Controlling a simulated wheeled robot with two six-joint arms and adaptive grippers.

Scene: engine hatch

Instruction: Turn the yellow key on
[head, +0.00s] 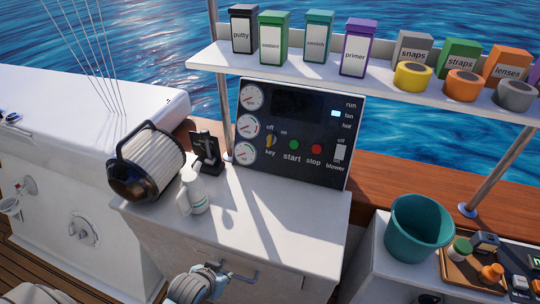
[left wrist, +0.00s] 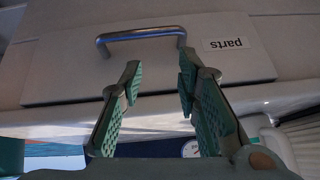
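The yellow key (head: 271,141) is on the dark control panel (head: 290,175), between the round gauges and the green start button. It looks roughly upright under the "off" mark, with "on" to its upper right; it is small, so its exact angle is hard to tell. My left gripper (head: 218,272) is low in front of the white cabinet, by the drawer handle and well below the panel. In the left wrist view its fingers (left wrist: 158,82) are apart with nothing between them. The drawer handle (left wrist: 140,36) shows beyond them, apart from the tips. My right gripper is not in view.
A shelf (head: 290,68) with boxes and tape rolls hangs above. The counter before the panel is clear. A teal bucket (head: 418,228) stands right.

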